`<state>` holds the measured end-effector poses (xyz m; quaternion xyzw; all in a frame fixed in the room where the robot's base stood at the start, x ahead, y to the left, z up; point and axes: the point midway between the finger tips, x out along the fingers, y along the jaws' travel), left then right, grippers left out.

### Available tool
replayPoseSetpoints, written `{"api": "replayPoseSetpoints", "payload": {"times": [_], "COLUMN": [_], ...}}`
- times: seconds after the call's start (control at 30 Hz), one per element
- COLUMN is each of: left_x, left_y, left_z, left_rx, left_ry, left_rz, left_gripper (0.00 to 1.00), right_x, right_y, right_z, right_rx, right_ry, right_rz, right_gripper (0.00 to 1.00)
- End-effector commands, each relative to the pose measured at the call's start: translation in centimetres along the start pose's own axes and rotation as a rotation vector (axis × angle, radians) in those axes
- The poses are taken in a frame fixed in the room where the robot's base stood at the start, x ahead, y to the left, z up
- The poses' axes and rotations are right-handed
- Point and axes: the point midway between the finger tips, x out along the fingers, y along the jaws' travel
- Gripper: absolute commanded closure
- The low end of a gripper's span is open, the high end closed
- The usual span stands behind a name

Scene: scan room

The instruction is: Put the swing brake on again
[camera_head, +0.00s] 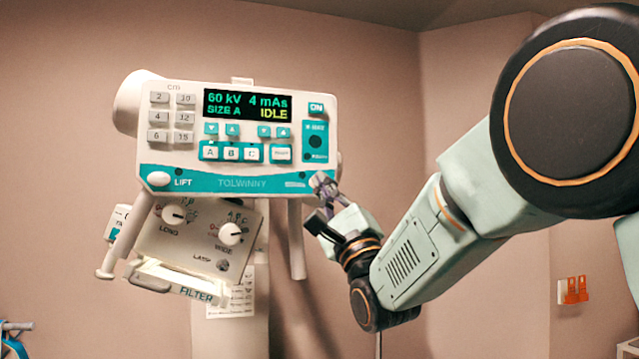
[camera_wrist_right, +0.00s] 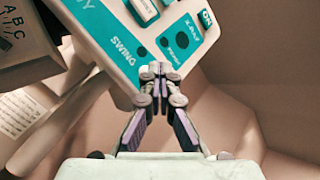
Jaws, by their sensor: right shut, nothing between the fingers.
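The white and teal control head (camera_head: 235,160) fills the middle left of the head view, its display lit. A small light label sits at the right end of its teal band; the right wrist view reads SWING (camera_wrist_right: 126,52) there. My right gripper (camera_head: 320,186) is at that lower right corner. Its fingers are shut and empty in the right wrist view (camera_wrist_right: 156,70), with the tips over or touching the corner beside the label. My left gripper is not in view.
A LIFT button (camera_head: 158,180) is at the band's left end. Below hangs a panel with knobs (camera_head: 230,234) and a FILTER rail (camera_head: 170,279). A handle post (camera_head: 296,240) hangs close to the left of my right gripper. Open room lies right of the head.

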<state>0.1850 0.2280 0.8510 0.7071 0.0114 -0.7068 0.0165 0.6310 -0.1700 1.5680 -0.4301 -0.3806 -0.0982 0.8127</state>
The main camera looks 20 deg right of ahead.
Motion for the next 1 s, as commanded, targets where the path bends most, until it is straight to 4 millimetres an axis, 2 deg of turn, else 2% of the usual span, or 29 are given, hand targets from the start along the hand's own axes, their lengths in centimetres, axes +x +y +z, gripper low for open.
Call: {"api": "replayPoseSetpoints", "payload": {"times": [0.33,0.67,1.0], "left_x": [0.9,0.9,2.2], "left_y": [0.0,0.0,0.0], "left_z": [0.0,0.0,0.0], "left_rx": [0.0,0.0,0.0], "left_ry": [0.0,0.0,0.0], "left_rz": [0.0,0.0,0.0], "left_gripper": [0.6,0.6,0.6], "right_x": [-1.1,-1.2,-3.1], "right_y": [-0.7,-0.8,-2.1], "right_z": [0.7,0.8,2.2], "right_rx": [0.0,0.0,-0.001], "right_ry": [0.0,0.0,-0.001], "right_rz": [0.0,0.0,-0.001], "right_gripper": [1.0,1.0,1.0]}}
